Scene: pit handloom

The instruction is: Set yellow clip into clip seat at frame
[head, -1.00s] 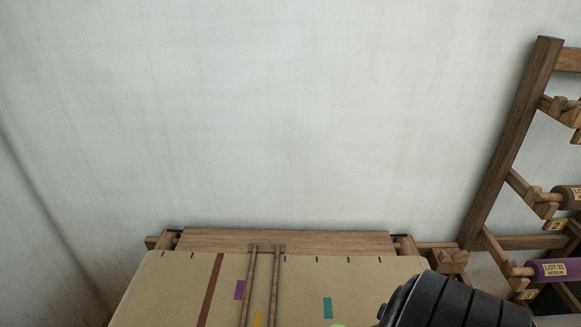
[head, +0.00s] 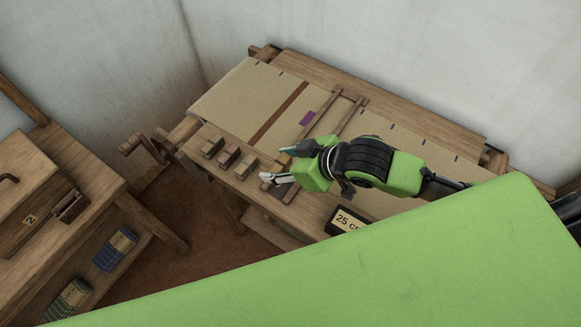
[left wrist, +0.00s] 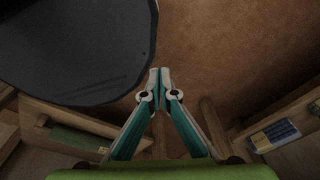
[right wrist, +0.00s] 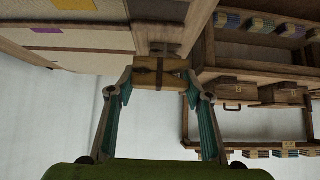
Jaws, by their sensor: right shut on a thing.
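My right gripper (head: 276,165) is over the front beam of the loom, pointing left in the head view. In the right wrist view its fingertips (right wrist: 159,80) are spread and closed on the ends of a tan block with a dark band (right wrist: 157,64). I cannot tell surely that this block is the yellow clip. The wooden frame (head: 330,120) lies on the cloth just behind the right gripper. I cannot pick out the clip seat for certain. My left gripper (left wrist: 160,75) shows only in its wrist view, fingertips together and empty, above the brown floor.
Several small wooden blocks (head: 228,156) stand in a row on the loom's front beam, left of the right gripper. A sign reading "25 C" (head: 347,221) is at the front. A wooden bench with a chest (head: 32,180) stands at the left. Brown floor (head: 205,225) lies between.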

